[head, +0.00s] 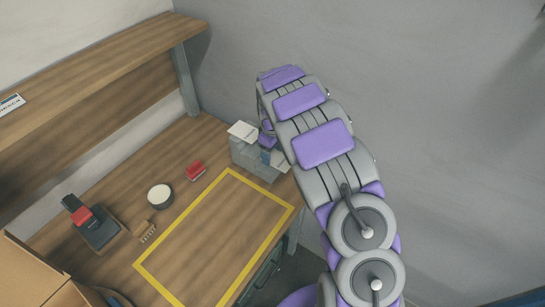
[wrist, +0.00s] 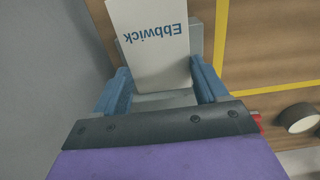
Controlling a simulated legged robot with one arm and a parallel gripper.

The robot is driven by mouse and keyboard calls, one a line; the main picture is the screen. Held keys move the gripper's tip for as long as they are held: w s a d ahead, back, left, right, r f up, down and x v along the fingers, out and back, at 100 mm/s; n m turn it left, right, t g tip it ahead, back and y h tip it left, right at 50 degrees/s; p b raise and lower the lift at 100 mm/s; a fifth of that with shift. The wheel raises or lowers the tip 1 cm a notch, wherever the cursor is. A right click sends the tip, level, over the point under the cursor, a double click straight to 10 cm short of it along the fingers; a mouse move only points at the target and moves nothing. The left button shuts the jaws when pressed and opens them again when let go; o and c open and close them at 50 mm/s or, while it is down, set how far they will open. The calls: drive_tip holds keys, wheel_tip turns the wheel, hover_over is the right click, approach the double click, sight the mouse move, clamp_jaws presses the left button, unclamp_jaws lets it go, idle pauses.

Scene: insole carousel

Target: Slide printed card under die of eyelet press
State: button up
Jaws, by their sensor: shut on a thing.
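The printed card (wrist: 155,60) is white with blue "Ebbwick" lettering, upside down in the wrist view. My gripper (wrist: 160,68) is shut on it, with a blue finger at each side of its near end. In the head view the card (head: 243,131) shows as a pale piece over a grey box, beside my arm; my fingers are mostly hidden there. A dark device with a red part (head: 92,224), which looks like the eyelet press, stands at the left of the table, well apart from the card. Its die cannot be made out.
The grey box (head: 245,158) stands at the table's back right corner. A yellow taped rectangle (head: 258,177) encloses bare tabletop. A white-topped round tin (head: 160,196), a red block (head: 195,170) and a small wooden rack (head: 147,233) stand left of it. A cardboard box (head: 30,275) is front left.

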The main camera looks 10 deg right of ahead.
sight(273, 157)
drive_tip(key=shift+s+f, duration=0.15)
drive_tip(key=shift+f, duration=1.1)
drive_tip(key=shift+f, duration=0.2)
drive_tip(key=o, duration=1)
drive_tip(key=shift+f+b, duration=0.1)
drive_tip(key=shift+b, duration=0.35)
wheel_tip(273, 157, up, 18)
drive_tip(key=p, duration=0.3)
drive_tip(key=shift+a+f, duration=0.15)
drive_tip(key=shift+a, duration=0.2)
